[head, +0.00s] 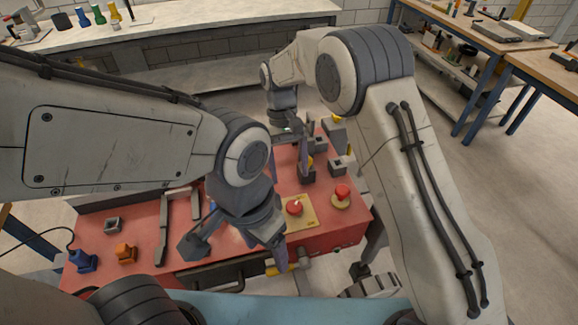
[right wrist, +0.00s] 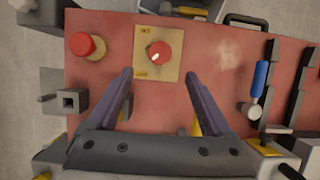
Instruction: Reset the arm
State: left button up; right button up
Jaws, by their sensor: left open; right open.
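My right gripper (head: 287,158) is open and empty above the red bench top (head: 140,215). In the right wrist view its two fingers (right wrist: 157,74) point toward a red knob (right wrist: 157,53) on a yellow plate (right wrist: 145,36), with nothing between them. The knob also shows in the head view (head: 294,207). A red mushroom button (right wrist: 84,45) sits beside the plate and also shows in the head view (head: 342,191). My left gripper (head: 235,257) is open and empty over the front part of the bench, left of the plate; it hides part of the top.
A blue-handled lever (right wrist: 259,80) stands by dark rails (right wrist: 283,90). A grey square socket (right wrist: 72,100) is below the button. An orange block (head: 126,253) and a blue block (head: 83,262) lie at the left. A drawer handle (head: 212,288) is in front. Open floor lies to the right.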

jog(key=shift+w+a+r, duration=0.1)
jog(key=shift+w+r, duration=0.15)
jog(key=shift+r, duration=0.45)
jog(key=s+d+r+m+t+y, duration=0.15)
jog(key=s+d+t, duration=0.35)
jog(key=d, duration=0.5)
jog(key=s+d+m+t, duration=0.2)
jog(key=s+d, duration=0.5)
jog(key=d, duration=0.4)
jog(key=s+a+r+n+g, duration=0.1)
jog(key=s+a+r+n, duration=0.2)
jog(key=s+a, duration=0.4)
jog(key=s+a+r+n+g, duration=0.1)
jog(key=s+a+r+n, duration=0.2)
jog(key=s+a, duration=0.3)
jog(key=shift+s+a+n+g+y, duration=0.35)
jog(key=shift+a+n+g+y, duration=0.1)
jog(key=shift+a+n, duration=0.15)
